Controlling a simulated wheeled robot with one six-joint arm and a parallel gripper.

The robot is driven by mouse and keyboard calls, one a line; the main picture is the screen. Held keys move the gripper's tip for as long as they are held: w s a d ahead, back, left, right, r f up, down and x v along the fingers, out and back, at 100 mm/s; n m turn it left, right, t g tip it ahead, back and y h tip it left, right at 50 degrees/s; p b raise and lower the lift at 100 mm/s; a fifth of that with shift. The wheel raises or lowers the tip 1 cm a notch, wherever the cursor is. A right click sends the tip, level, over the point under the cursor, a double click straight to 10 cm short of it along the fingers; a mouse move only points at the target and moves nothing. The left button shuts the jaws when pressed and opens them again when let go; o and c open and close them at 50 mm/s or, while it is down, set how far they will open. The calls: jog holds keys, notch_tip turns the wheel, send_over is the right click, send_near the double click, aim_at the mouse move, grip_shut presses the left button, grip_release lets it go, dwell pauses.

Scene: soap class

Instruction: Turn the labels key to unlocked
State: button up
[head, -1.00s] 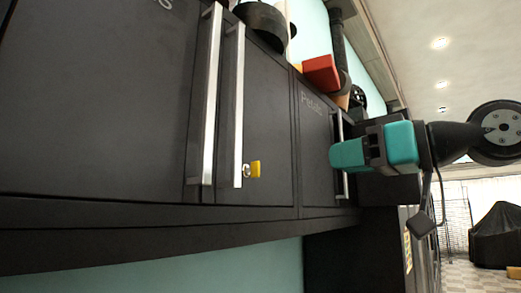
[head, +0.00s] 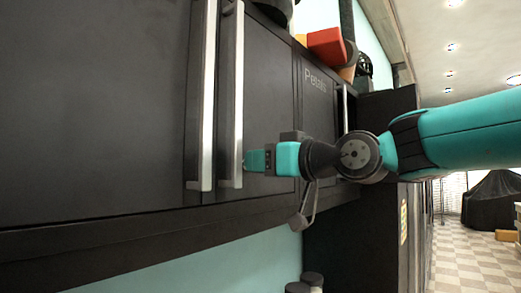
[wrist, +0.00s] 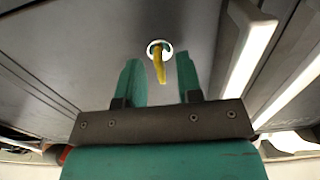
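The yellow key (wrist: 158,66) sits in a round silver lock on a dark cabinet door, in the wrist view. Its head sticks out toward my gripper (wrist: 160,80). My gripper is open, with one teal finger on each side of the key and a gap to both. In the head view my gripper (head: 254,160) is close to the door, just right of the long silver handle, and hides the key and lock there. No label tells the lock's state.
Two long silver handles (head: 231,95) stand next to the lock. A cabinet door marked "Petals" (head: 316,82) is to the right. A red box (head: 326,44) and dark containers rest on top of the cabinet.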

jog(key=shift+w+a, duration=0.15)
jog(key=shift+a, duration=0.1)
grip_shut()
